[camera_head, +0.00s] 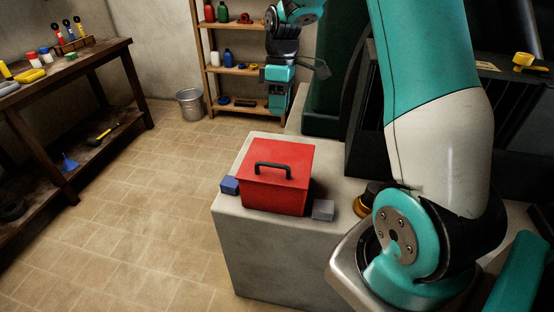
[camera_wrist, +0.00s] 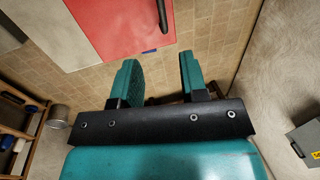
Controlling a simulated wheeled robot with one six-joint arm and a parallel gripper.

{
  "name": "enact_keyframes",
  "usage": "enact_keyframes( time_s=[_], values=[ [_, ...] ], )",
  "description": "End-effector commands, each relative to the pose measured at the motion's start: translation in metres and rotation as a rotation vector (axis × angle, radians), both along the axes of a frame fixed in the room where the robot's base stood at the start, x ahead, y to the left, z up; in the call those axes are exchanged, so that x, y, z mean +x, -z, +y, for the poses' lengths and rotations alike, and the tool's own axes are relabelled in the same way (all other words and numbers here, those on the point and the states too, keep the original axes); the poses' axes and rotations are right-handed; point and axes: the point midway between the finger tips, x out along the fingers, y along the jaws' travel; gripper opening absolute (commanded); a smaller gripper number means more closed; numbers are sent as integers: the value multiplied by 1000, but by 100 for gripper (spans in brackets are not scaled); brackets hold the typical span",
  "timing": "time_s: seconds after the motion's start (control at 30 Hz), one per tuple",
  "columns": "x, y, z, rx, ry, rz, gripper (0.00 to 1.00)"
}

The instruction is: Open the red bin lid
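The red bin (camera_head: 277,192) is a box with its flat red lid (camera_head: 295,160) down. A black handle (camera_head: 273,168) arches over the lid's top. It stands on a pale grey block (camera_head: 235,240). My gripper (camera_head: 279,112) hangs above and beyond the bin, apart from it. In the wrist view my gripper (camera_wrist: 158,62) has two teal fingers spread with nothing between them. The red lid (camera_wrist: 105,22) fills part of that view's top, with the black handle (camera_wrist: 162,14) at the upper edge, beyond the fingertips.
A small blue block (camera_head: 229,185) and a grey block (camera_head: 323,209) flank the bin. A workbench (camera_head: 100,55) is at left, a shelf (camera_head: 230,70) and metal bucket (camera_head: 190,104) behind. The tiled floor between is clear.

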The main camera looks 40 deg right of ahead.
Motion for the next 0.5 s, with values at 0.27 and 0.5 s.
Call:
enact_keyframes(
  time_s=[0.27, 0.5],
  values=[
    [-9, 60, 11, 2, -2, 7, 40],
    [-15, 112, 19, 1, 0, 6, 40]
  ],
)
